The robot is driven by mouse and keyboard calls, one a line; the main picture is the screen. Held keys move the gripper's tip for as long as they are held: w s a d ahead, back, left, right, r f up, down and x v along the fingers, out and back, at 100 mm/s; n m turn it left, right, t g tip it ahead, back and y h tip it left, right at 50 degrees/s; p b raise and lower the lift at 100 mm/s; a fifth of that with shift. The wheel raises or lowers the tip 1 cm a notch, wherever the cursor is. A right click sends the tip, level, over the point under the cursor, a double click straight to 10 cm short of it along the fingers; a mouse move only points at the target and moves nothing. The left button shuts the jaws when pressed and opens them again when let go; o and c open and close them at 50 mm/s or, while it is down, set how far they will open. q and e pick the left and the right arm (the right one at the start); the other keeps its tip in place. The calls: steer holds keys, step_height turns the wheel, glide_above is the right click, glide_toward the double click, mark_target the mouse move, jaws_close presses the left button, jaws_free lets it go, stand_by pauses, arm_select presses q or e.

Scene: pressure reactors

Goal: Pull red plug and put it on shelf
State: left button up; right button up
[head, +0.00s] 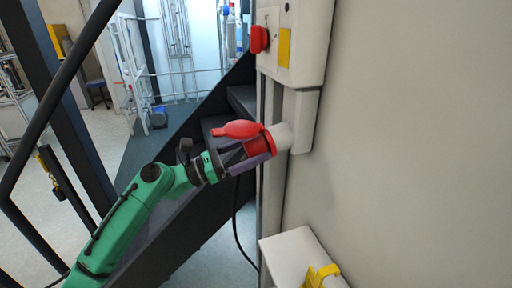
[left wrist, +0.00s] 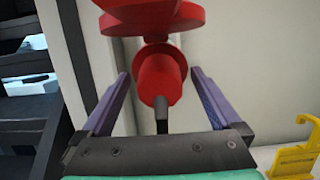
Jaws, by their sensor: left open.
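The red plug (head: 257,142) sits in a white socket (head: 283,137) on the wall unit, with a red lid (head: 238,129) raised above it. In the left wrist view the plug (left wrist: 160,78) hangs between my two purple fingers, with a dark cable (left wrist: 161,115) at its near end. My left gripper (head: 252,150) is open, one finger on each side of the plug, with visible gaps in the wrist view. The white shelf (head: 285,245) is below, at the lower right of the head view. My right gripper is not in view.
A yellow holder (head: 322,275) sits on the shelf; it also shows in the left wrist view (left wrist: 294,158). A wall box with a red switch (head: 259,39) is above the socket. Dark stairs (head: 215,125) and a railing lie behind my arm. Part of the shelf top is bare.

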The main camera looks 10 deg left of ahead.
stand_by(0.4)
arm_select(q)
jaws_close()
steer(key=shift+a, duration=0.1)
steer(key=shift+s+a+f, duration=0.1)
steer(key=shift+s+a, duration=0.05)
steer(key=shift+a, duration=0.05)
steer(key=shift+b+v, duration=0.9)
steer(key=shift+v, duration=1.8)
